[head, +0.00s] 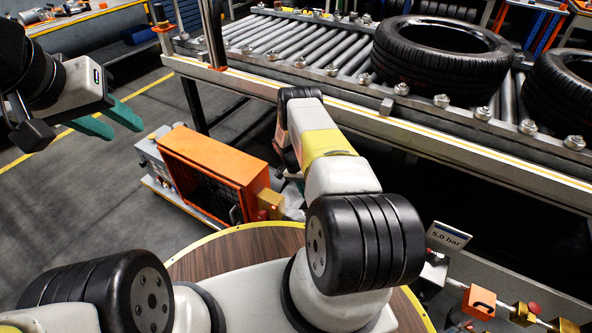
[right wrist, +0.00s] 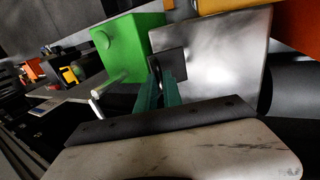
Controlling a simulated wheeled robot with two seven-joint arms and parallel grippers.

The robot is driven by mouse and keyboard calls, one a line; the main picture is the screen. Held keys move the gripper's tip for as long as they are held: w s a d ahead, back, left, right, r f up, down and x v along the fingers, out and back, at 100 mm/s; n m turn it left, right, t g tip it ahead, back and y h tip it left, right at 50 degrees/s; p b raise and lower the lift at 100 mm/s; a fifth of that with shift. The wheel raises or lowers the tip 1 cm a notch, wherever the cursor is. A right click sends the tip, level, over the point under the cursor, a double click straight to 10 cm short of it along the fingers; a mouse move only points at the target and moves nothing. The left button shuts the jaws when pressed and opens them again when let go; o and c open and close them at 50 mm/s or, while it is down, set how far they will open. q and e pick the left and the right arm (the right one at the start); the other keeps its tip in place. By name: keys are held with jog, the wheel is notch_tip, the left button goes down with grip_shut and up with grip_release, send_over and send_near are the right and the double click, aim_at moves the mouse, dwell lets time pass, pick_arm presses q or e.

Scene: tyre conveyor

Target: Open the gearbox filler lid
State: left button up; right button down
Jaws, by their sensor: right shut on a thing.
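In the right wrist view a pale metal panel (right wrist: 225,65) stands tilted, with a small dark tab (right wrist: 170,62) at its left edge. I take the panel for the gearbox filler lid, but cannot be sure. My right gripper (right wrist: 160,82) has its teal fingers close together on this tab. In the head view this gripper is hidden behind my right arm, near the orange housing. My left gripper (head: 110,120) is at the upper left of the head view, its teal fingers apart and empty, away from the housing.
An orange housing (head: 208,155) with a dark grille stands on the floor. A green box (right wrist: 128,45) is left of the panel. The roller conveyor (head: 300,50) carries tyres (head: 440,55); its frame rail runs beyond my right arm. Floor at left is free.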

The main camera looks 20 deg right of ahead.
jog(key=shift+a, duration=0.1)
dwell(0.3)
jog(key=c, duration=1.5)
grip_release()
jog(key=shift+w, duration=0.1)
jog(key=v, duration=0.7)
jog(key=shift+w+a+r, duration=0.15)
jog(key=shift+r, duration=0.15)
